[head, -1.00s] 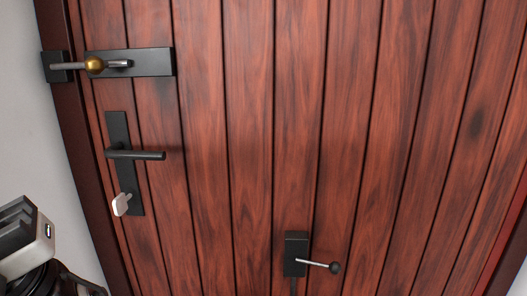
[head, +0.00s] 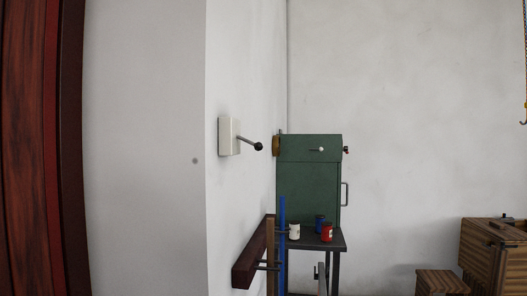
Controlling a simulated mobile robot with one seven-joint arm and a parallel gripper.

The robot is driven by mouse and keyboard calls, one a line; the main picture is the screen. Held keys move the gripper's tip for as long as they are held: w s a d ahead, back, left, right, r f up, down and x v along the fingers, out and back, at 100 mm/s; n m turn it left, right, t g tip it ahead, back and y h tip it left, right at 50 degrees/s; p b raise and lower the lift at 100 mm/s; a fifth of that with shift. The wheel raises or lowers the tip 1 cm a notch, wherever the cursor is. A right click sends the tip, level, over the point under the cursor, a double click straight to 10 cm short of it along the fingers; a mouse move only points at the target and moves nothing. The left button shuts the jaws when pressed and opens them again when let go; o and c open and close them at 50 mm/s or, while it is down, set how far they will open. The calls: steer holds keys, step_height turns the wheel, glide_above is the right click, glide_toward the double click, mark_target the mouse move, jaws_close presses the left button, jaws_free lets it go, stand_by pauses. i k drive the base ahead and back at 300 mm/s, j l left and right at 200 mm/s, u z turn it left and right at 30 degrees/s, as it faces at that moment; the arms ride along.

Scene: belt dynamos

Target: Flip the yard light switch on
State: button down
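A light switch (head: 229,137) is on the white wall in the head view, left of the middle. It is a pale, box-like plate with a thin metal lever (head: 249,142) ending in a black ball knob. The lever sticks out to the right and tilts slightly downward. I cannot tell from this view whether that is on or off. My gripper is not in view.
A green cabinet (head: 310,175) stands on a dark table (head: 328,243) beyond the switch, with small containers beside it. A dark wooden wall rack (head: 250,262) sits below the switch. Wooden crates (head: 482,250) stand at right. A red-brown door (head: 28,150) edges the left.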

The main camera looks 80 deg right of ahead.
mark_target(258, 147)
steer(key=z, duration=2.15)
steer(key=i+l+z, duration=0.1)
steer(key=i+l, duration=0.45)
steer(key=i, duration=0.05)
